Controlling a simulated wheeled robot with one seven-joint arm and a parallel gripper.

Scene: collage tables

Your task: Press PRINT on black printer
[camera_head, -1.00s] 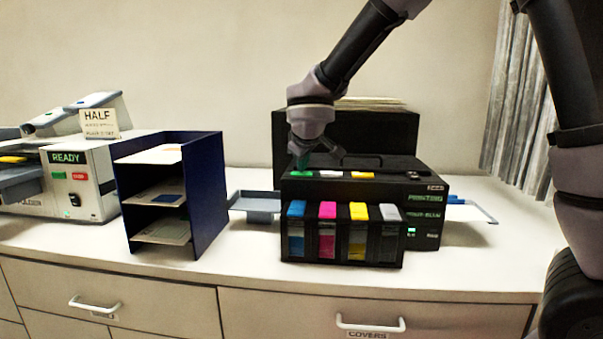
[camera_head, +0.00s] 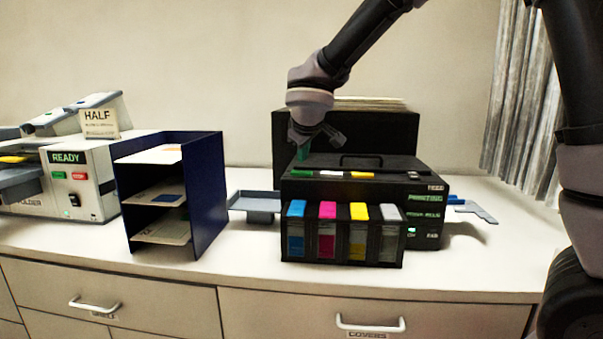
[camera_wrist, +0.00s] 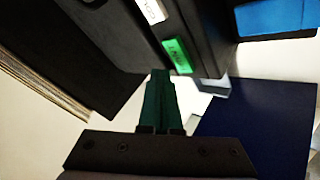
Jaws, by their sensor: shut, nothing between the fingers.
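My gripper (camera_head: 303,154) is shut and empty, pointing down just above the green button. In the wrist view the shut green fingers (camera_wrist: 160,90) end close to the labelled green button (camera_wrist: 177,55), with a small gap in the picture. The button's lettering is too blurred to read surely.
Colored ink cartridges (camera_head: 327,212) stick out at the printer's front. A dark blue paper shelf (camera_head: 207,200) and a grey side tray (camera_head: 255,203) are at its left. Another tray (camera_head: 470,208) is at its right. A light machine reading READY (camera_head: 70,158) stands far left.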

